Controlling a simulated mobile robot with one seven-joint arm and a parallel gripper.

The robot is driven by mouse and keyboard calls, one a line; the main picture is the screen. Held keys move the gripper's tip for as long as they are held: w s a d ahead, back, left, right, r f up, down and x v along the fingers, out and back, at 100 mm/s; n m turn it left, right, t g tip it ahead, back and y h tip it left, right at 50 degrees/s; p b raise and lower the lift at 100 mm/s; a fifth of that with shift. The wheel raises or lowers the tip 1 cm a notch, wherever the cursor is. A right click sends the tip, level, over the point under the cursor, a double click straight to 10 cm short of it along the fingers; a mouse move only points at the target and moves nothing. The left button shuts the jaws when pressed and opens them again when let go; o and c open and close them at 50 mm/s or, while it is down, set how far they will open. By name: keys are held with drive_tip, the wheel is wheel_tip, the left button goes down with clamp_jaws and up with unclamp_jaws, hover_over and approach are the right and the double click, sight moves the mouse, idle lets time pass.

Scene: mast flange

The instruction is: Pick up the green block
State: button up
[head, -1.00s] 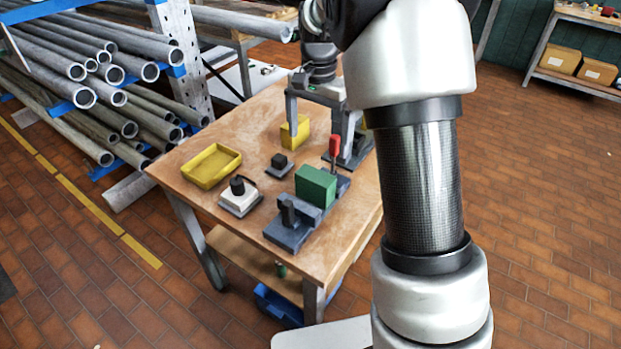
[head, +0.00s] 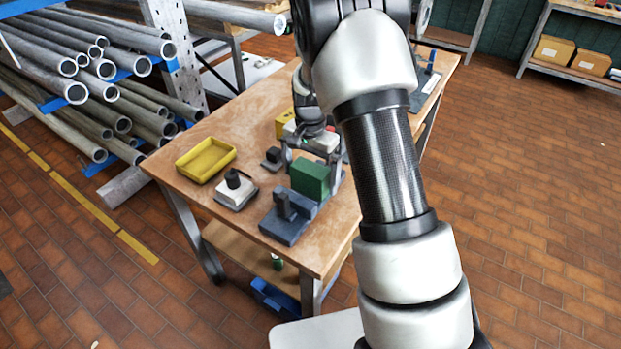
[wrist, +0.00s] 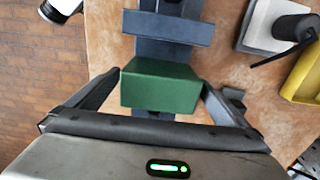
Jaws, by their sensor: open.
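The green block (head: 310,179) sits in a dark grey vise-like fixture (head: 286,229) on the wooden table. My gripper (head: 311,168) is open above and at the block, coming from its far side in the head view. In the wrist view the green block (wrist: 160,88) lies between the two spread fingers of my gripper (wrist: 160,80), one at each side. The right finger looks close to the block's side; I cannot tell whether either finger touches it. A grey fixture bar (wrist: 154,28) crosses beyond the block.
On the table (head: 236,126) are a yellow tray (head: 206,160), a white box with a black knob (head: 236,190), a small dark block (head: 272,158) and a yellow block (head: 285,122). Pipes (head: 90,70) are racked at left. Brick floor (head: 540,200) is open at right.

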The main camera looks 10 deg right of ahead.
drive_tip(key=shift+f, duration=0.45)
drive_tip(key=shift+c, duration=0.3)
drive_tip(key=shift+r, duration=0.1)
drive_tip(key=c, duration=1.5)
drive_tip(key=shift+o, duration=0.2)
